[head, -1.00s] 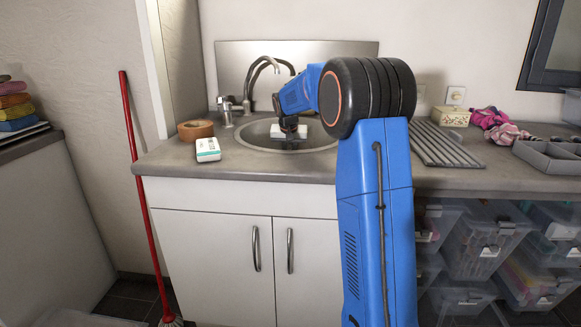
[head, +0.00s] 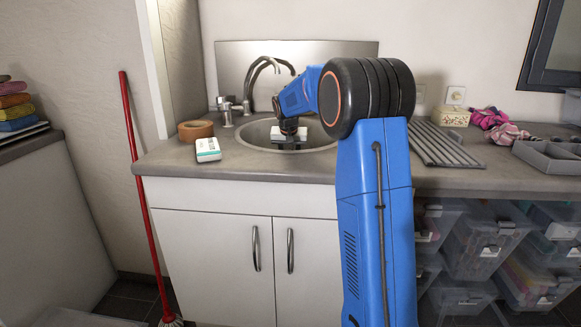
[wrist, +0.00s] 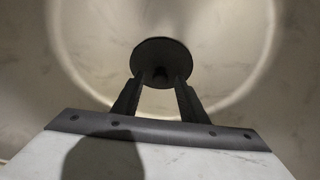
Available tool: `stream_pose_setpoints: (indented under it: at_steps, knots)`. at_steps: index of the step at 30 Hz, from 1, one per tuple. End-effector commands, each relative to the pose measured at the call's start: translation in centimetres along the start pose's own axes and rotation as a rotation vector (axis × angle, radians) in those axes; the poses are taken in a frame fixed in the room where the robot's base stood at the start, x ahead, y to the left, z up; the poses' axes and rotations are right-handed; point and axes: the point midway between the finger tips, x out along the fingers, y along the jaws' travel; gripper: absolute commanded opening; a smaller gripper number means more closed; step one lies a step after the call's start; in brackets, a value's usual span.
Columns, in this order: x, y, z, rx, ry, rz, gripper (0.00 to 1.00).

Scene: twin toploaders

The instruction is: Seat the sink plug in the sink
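The sink (head: 245,138) is a round metal basin set in the counter. My gripper (wrist: 160,83) reaches down into it, and its fingertips are hidden in the head view. In the wrist view, the sink plug (wrist: 160,52) is a dark round disc with a small knob, near the middle of the pale basin floor (wrist: 225,70). My two fingers stand apart on either side of the knob, with a gap showing between them. The drain hole does not show, and I cannot tell whether the disc sits flush in it.
A curved faucet (head: 262,66) stands behind the basin. A brown tape roll (head: 195,130) and a small white box (head: 208,149) lie left of the sink. A ridged drainer (head: 445,146) lies to the right. A red broom handle (head: 138,180) leans by the cabinet.

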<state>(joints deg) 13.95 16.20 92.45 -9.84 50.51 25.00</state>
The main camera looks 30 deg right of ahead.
Motion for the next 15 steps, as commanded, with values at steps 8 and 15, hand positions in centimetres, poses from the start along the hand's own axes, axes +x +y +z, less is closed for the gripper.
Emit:
stream_pose_setpoints:
  at_steps: [8, 15]
  knots:
    - [-2.2, 0.0, -0.1, 0.0, 0.004, -0.001, 0.39]
    - [-6.8, 0.0, -0.1, 0.0, 0.003, -0.001, 0.39]
